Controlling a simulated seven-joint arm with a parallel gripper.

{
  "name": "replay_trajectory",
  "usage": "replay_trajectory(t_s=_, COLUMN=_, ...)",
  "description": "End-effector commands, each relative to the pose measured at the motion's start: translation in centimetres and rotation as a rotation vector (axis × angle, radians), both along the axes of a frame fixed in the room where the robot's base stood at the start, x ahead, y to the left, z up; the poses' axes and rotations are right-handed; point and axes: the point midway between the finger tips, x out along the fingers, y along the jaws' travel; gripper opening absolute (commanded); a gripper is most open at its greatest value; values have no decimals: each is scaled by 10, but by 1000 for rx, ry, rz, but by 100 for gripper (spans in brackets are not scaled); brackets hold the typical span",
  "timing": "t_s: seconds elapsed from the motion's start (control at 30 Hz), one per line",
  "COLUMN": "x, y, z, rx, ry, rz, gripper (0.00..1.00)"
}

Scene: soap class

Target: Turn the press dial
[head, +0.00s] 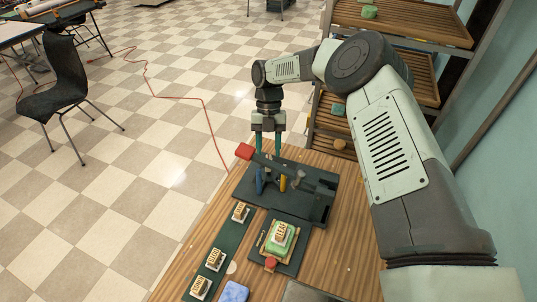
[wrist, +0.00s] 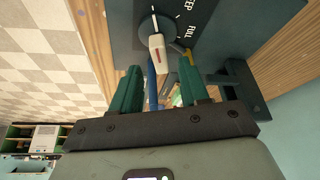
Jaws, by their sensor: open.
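The press (head: 318,204) is a dark grey unit on the wooden bench, with a lever ending in a red knob (head: 244,151). In the wrist view, the press dial (wrist: 157,46) is a dark round disc with a pale pointer knob carrying a red mark. White lettering beside it reads "FULL" and what looks like "DEEP". My gripper (head: 268,153) hangs fingers-down at the far end of the press. In the wrist view my gripper (wrist: 159,66) is open, its green fingers spread either side below the knob, apparently not touching it. The dial cannot be made out in the head view.
A green soap block with a stamp (head: 279,234) sits on a board near the press. Several stamps lie on a green strip (head: 228,238) to its left. A blue block (head: 234,291) is at the front. A shelf rack (head: 405,22) stands behind my arm.

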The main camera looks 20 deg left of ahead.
Motion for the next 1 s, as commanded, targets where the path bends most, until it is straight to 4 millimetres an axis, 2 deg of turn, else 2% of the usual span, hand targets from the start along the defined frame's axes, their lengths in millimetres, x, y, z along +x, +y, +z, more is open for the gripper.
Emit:
replay_trajectory(t_s=0.2, x=17, y=7, z=43, rx=1, ry=-4, rz=-1, gripper=45)
replay_trajectory(t_s=0.4, x=27, y=10, z=67, rx=0, ry=-2, rz=0, gripper=45)
replay_trajectory(t_s=0.57, x=29, y=11, z=74, rx=-1, ry=-1, rz=2, gripper=45)
replay_trajectory(t_s=1.0, x=29, y=10, z=75, rx=-2, ry=-3, rz=-2, gripper=45)
